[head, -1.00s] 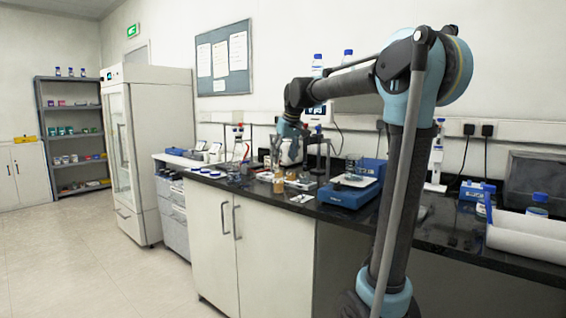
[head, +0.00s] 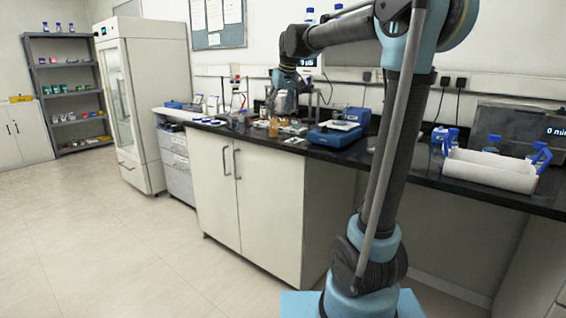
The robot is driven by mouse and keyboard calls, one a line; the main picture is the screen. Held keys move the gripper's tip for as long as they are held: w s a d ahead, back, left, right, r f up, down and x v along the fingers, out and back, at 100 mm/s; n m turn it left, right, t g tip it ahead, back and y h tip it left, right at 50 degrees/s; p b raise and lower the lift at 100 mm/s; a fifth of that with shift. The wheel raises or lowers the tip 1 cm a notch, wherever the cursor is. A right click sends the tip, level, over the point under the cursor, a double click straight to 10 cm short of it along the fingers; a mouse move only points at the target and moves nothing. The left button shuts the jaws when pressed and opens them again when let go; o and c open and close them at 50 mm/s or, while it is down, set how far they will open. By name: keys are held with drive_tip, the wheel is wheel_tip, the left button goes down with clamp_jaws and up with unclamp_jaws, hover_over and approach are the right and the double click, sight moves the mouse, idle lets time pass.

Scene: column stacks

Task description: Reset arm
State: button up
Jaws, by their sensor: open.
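My gripper (head: 276,108) hangs at the end of my raised, bent arm, over the black bench top. It points down and is open, small in the head view. Small amber bottles (head: 273,127) stand right beneath or just behind its tips; I cannot tell whether it touches them. No held object shows between the fingers.
A blue balance (head: 335,133) sits on the black bench (head: 420,172) right of my gripper. A white bottle carrier (head: 490,170) stands at the right. White cabinets (head: 262,195) are below. A glass-door fridge (head: 145,105) and shelf (head: 68,90) stand left. The floor is clear.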

drive_tip(key=s+d+f+m+h, duration=0.1)
drive_tip(key=s+d+f, duration=0.55)
drive_tip(key=s, duration=0.25)
drive_tip(key=s+d+f+m, duration=0.2)
drive_tip(key=s+d+f, duration=0.45)
drive_tip(key=s, duration=0.25)
drive_tip(key=s+d+f+m, duration=0.1)
drive_tip(key=s+d+f, duration=0.1)
drive_tip(key=s+f, duration=0.4)
drive_tip(key=s+d+f+g, duration=0.1)
drive_tip(key=s+d+f, duration=0.2)
drive_tip(key=s+f, duration=0.3)
drive_tip(key=s+d+f+m+h, duration=0.1)
drive_tip(key=s+d+f, duration=0.1)
drive_tip(key=s+f, duration=0.4)
drive_tip(key=shift+s+d+m+g, duration=0.25)
drive_tip(key=shift+s+m+g, duration=0.05)
drive_tip(key=shift+s, duration=0.05)
